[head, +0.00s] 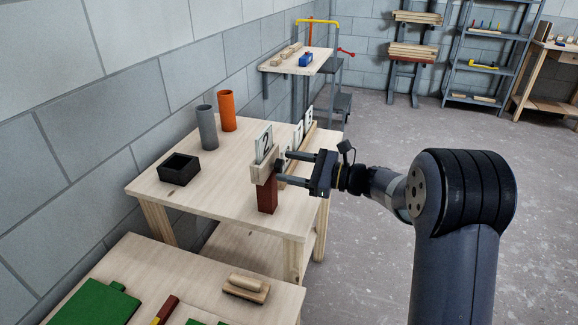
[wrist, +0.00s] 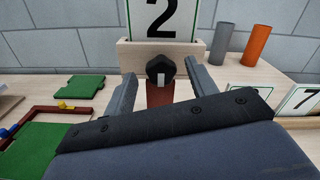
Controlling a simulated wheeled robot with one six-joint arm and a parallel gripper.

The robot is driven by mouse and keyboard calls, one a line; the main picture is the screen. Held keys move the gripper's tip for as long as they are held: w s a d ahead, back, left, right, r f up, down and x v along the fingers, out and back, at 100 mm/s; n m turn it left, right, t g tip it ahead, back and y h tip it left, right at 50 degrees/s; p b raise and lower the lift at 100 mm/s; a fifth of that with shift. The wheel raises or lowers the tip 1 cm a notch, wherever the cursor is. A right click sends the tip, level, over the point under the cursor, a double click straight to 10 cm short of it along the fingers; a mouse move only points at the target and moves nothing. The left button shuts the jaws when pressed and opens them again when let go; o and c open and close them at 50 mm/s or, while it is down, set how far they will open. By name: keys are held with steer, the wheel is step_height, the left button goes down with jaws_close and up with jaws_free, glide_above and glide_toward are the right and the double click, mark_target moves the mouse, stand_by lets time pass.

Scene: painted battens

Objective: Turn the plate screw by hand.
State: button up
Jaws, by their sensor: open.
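The plate screw shows in the wrist view as a black faceted knob (wrist: 160,68) with a pale mark on its face. It sits at the front of a wooden holder (wrist: 133,55) that carries a white plate with a black 2 (wrist: 172,16). The holder stands on a red-brown post (head: 267,197) on the wooden table in the head view. My gripper (head: 282,168) is open, with one finger on either side of the knob. In the wrist view gaps show between both fingers and the knob, so I see no contact. The knob's rear is hidden.
A black open box (head: 178,170), a grey tube (head: 207,128) and an orange tube (head: 227,110) stand on the same table (head: 222,197). A nearer table holds green pieces (head: 95,303) and a wooden block (head: 246,287).

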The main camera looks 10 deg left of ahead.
steer(key=shift+w+a, duration=0.1)
steer(key=shift+a, duration=0.35)
steer(key=c, duration=1)
steer(key=shift+o, duration=0.2)
